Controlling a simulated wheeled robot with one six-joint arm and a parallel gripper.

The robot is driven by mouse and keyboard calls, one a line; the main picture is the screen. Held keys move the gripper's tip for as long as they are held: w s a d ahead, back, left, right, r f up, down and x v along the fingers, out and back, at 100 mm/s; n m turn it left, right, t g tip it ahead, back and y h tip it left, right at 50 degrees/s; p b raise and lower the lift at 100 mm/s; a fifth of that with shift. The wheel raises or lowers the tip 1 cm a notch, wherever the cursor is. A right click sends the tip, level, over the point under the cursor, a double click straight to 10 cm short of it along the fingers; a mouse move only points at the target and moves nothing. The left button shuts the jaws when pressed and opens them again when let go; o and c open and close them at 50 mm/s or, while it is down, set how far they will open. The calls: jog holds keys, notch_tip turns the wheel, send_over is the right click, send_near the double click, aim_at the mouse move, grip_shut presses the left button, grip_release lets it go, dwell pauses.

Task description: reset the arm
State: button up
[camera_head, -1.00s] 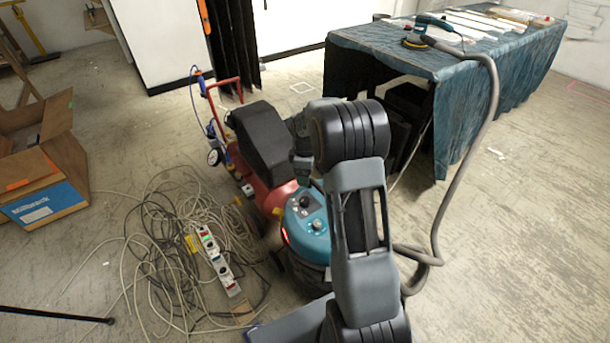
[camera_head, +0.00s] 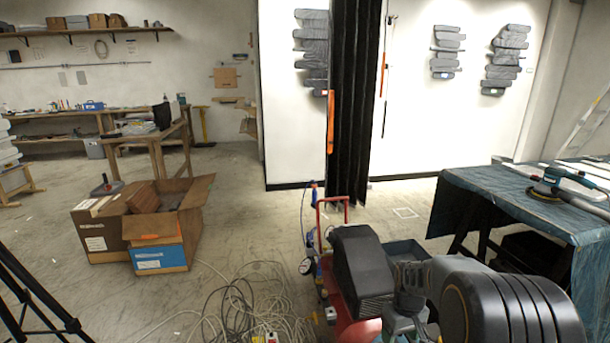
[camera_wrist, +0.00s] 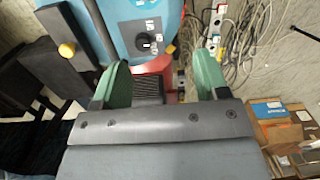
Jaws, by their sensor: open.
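My gripper (camera_wrist: 159,77) shows in the wrist view with its two green fingers spread apart and nothing between them. Beyond the fingers are the teal top of a machine with a dark dial (camera_wrist: 146,20) and part of a red machine. In the head view my grey and black arm (camera_head: 510,305) fills the lower right, in front of the red compressor (camera_head: 353,333) with its black motor cover (camera_head: 361,268).
A tangle of cables (camera_head: 245,305) lies on the floor left of the compressor. Open cardboard boxes (camera_head: 160,250) stand further left, with black tripod legs (camera_head: 35,295) at the left edge. A cloth-covered table (camera_head: 500,200) stands at right. Floor between boxes and compressor is partly clear.

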jog(key=s+a+r+m+t+p, duration=0.1)
jog(key=s+r+p, duration=0.3)
jog(key=r, duration=0.6)
jog(key=s+a+r+m+t+p, duration=0.1)
jog(key=s+a+r+t+p, duration=0.1)
jog(key=s+a+r+p, duration=0.2)
jog(key=s+a+r+t+p, duration=0.1)
jog(key=s+a+r+p, duration=0.2)
jog(key=r, duration=1.3)
jog(key=s+p, duration=0.3)
jog(key=p, duration=0.3)
jog(key=shift+s+r+m, duration=0.25)
jog(key=shift+r+m, duration=0.05)
jog(key=shift+m, duration=0.1)
